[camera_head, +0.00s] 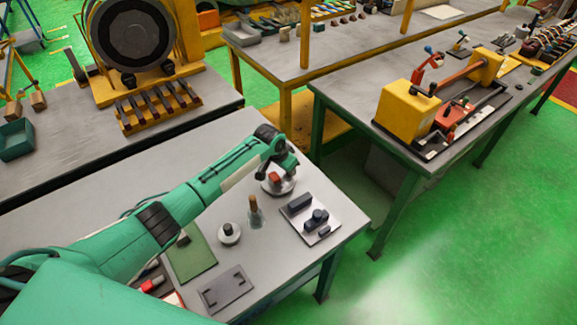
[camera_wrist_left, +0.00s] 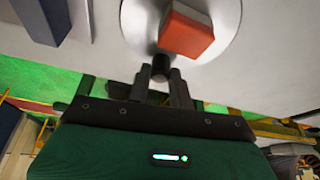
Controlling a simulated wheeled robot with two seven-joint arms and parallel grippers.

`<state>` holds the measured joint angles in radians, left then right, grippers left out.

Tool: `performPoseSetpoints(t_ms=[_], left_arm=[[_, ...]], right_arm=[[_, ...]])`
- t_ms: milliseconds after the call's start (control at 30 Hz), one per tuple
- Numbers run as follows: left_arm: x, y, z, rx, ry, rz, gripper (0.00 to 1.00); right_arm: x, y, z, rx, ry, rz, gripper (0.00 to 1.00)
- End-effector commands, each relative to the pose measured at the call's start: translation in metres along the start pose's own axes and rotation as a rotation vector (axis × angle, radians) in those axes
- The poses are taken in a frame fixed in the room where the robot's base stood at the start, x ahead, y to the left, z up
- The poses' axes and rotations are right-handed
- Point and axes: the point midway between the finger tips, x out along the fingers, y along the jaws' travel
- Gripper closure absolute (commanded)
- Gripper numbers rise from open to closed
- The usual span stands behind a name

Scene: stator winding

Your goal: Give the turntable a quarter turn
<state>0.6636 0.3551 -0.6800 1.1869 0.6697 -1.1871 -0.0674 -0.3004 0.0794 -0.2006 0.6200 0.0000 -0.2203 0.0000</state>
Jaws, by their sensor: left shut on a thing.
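The turntable is a round light-grey disc (camera_head: 287,187) near the far edge of the grey workbench. A red block (camera_head: 274,177) sits on it. In the left wrist view the disc (camera_wrist_left: 137,28) fills the top middle, with the red block (camera_wrist_left: 188,32) on it and a short dark peg (camera_wrist_left: 160,65) near its rim. My left gripper (camera_wrist_left: 159,77) is shut on the peg. In the head view my left gripper (camera_head: 263,173) reaches down at the disc's left side, and the arm hides the peg. My right gripper is in neither view.
Near the turntable stand a wooden-handled tool (camera_head: 254,205), a small round base with a knob (camera_head: 229,235) and a plate with dark parts (camera_head: 310,222). A green mat (camera_head: 192,256) and a grey plate (camera_head: 226,290) lie nearer. Bare bench lies left of my arm.

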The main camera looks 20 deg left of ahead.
Motion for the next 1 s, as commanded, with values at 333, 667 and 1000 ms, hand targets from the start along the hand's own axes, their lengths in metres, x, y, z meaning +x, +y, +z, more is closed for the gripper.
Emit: performPoseSetpoints(t_ms=[333,667,1000], left_arm=[[-0.0015,-0.0035,-0.0026,-0.073,0.004,-0.030,1.00],[-0.0009,-0.0040,-0.0025,-0.086,0.004,-0.036,1.00],[-0.0007,-0.0039,-0.0022,-0.086,0.004,-0.036,0.61]], right_arm=[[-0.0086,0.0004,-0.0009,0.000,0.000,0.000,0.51],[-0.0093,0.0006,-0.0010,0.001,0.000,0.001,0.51],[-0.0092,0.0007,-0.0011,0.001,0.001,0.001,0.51]])
